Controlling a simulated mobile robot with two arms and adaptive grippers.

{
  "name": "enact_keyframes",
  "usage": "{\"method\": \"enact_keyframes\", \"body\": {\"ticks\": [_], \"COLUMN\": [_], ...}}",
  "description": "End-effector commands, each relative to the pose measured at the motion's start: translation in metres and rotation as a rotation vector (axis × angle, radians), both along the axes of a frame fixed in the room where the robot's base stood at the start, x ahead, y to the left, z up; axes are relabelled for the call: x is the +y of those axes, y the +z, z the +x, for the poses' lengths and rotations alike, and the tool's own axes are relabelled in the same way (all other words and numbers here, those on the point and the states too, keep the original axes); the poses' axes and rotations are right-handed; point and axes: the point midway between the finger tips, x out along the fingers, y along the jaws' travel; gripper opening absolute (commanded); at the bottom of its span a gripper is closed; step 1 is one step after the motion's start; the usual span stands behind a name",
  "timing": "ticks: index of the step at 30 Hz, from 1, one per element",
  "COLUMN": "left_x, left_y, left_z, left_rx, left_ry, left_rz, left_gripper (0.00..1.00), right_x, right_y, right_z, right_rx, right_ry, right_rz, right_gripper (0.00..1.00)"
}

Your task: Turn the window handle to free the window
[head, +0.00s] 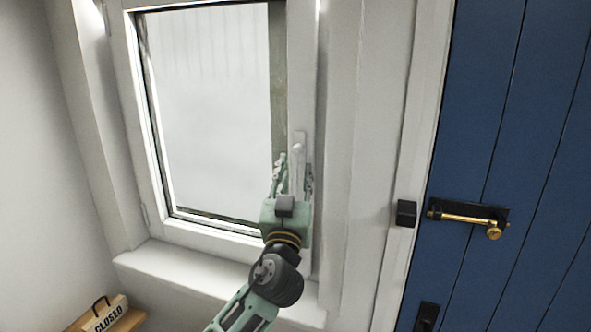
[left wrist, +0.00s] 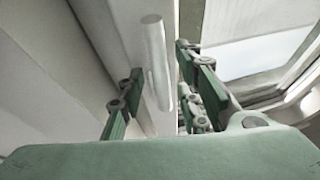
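The white window handle (head: 298,152) is on the right side of the window frame and points down along it. In the left wrist view the handle (left wrist: 154,62) is a pale rounded bar. My left gripper (head: 295,168) is at the handle, its arm coming up from below. In the left wrist view the green fingers of the gripper (left wrist: 160,65) stand apart, one on each side of the handle, with visible gaps. The window (head: 208,100) looks shut in its white frame. The handle's lower part is partly hidden by the gripper. My right gripper is not in view.
A white sill (head: 190,272) runs below the window. A black block (head: 406,213) sits on the door frame. A "CLOSED" sign (head: 106,316) is at lower left.

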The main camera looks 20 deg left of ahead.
Motion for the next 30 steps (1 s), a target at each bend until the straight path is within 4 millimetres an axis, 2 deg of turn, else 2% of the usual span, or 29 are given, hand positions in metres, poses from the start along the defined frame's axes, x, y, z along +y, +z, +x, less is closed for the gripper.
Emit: {"method": "enact_keyframes", "body": {"ticks": [8,19,30], "left_x": [0.0005,0.0003,0.0002], "left_y": [0.0000,0.0000,-0.0004], "left_z": [0.0019,0.0017,0.0017], "left_rx": [0.000,0.001,0.001], "left_ry": [0.000,0.000,0.000], "left_rz": [0.001,0.001,0.000], "left_gripper": [0.31,0.00,0.00], "right_x": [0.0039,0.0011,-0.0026], "right_y": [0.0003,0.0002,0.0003], "right_z": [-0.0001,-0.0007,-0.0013], "right_rx": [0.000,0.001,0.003], "right_ry": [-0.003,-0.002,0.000], "right_rz": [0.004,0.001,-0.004], "right_gripper": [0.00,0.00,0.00]}}
